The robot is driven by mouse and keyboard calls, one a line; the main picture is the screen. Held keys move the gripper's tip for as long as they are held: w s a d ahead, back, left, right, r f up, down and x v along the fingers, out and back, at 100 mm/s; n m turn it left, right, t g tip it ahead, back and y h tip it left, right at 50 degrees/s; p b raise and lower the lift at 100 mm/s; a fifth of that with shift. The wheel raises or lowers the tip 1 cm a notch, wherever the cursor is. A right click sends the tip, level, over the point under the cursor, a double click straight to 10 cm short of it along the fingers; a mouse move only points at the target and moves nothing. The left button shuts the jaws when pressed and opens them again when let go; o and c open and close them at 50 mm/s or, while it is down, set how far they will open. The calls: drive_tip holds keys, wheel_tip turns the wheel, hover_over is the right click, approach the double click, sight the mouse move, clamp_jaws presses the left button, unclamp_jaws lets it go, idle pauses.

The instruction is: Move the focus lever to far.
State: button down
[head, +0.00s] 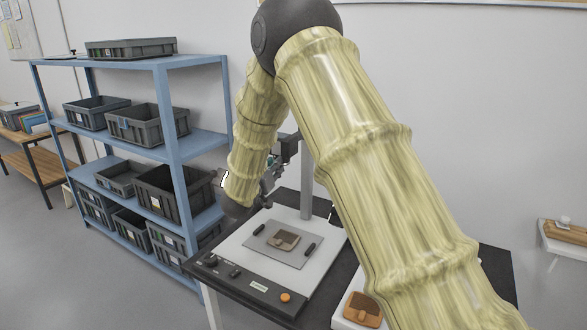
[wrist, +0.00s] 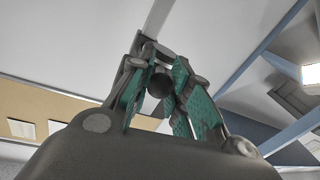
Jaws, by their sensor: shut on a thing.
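My gripper (wrist: 160,98) shows in the wrist view with its two teal-padded fingers closed around a dark round knob (wrist: 161,80), which appears to be the end of the focus lever. In the head view my gripper (head: 272,166) is small and partly hidden, beside the dark head (head: 290,148) on the upright post (head: 307,185) of the copy stand. The lever itself and any near or far marks cannot be made out in the head view.
The stand's white base (head: 250,262) carries a grey mat (head: 262,246) with a brown sherd (head: 284,240) and two black bars. A panel with dark knobs and an orange button (head: 285,297) lies in front. Blue shelving (head: 170,120) with grey bins stands at left.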

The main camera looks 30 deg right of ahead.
drive_tip(key=c, duration=1.3)
unclamp_jaws()
drive_tip(key=shift+o, duration=0.2)
drive_tip(key=shift+s+a, duration=0.1)
drive_tip(key=v, duration=1.1)
drive_tip(key=shift+s+a, duration=0.25)
drive_tip(key=shift+s, duration=0.05)
